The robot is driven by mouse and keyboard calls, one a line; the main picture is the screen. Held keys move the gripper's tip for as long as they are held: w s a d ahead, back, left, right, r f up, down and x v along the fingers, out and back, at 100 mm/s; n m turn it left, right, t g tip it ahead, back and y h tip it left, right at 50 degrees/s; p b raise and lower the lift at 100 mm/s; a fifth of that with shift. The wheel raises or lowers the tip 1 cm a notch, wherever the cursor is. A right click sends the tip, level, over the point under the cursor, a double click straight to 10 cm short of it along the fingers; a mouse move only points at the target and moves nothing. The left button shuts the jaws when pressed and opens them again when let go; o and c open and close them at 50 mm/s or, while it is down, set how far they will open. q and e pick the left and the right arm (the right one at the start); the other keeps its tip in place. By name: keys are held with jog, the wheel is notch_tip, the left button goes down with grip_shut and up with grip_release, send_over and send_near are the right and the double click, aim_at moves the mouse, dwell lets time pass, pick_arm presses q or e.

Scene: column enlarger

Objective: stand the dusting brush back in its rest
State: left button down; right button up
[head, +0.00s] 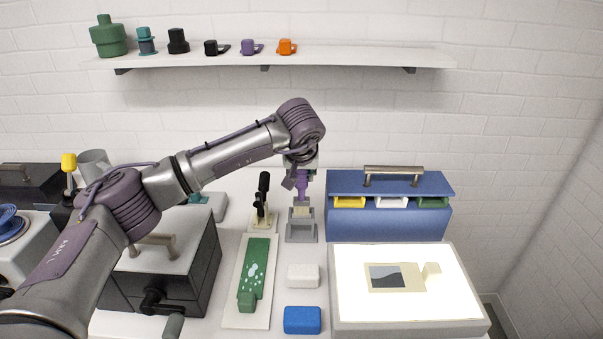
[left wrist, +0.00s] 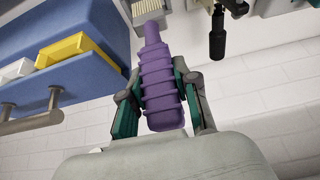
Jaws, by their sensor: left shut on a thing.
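The dusting brush (head: 303,187) has a ribbed purple handle and pale bristles pointing down. My left gripper (head: 303,172) is shut on its handle from above. In the left wrist view the handle (left wrist: 161,92) sits between the two green-padded fingers, with the bristles (left wrist: 147,10) at the top edge. The grey rest (head: 301,231) stands on the table directly below the brush. The brush looks upright, with its bristles at the rest's upper part; I cannot tell whether it touches or is seated. My right gripper is out of view.
A black-handled tool in a cream stand (head: 262,213) is close on the left. A blue box (head: 388,222) stands close on the right. A white block (head: 303,275) and a blue block (head: 302,320) lie in front, beside a lit panel (head: 405,312).

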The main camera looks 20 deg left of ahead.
aim_at(301, 194)
pick_arm(q)
jog(key=shift+f+b, duration=0.65)
jog(key=shift+f, duration=0.05)
dwell(0.8)
jog(key=shift+f+b, duration=2)
jog(key=shift+f, duration=0.85)
dwell(0.5)
jog(key=c, duration=0.8)
grip_release()
jog(key=shift+o, duration=0.2)
jog(key=shift+r, duration=0.15)
jog(key=p+v, duration=0.3)
jog(key=v, duration=0.5)
jog(key=shift+p, duration=0.3)
dwell(0.4)
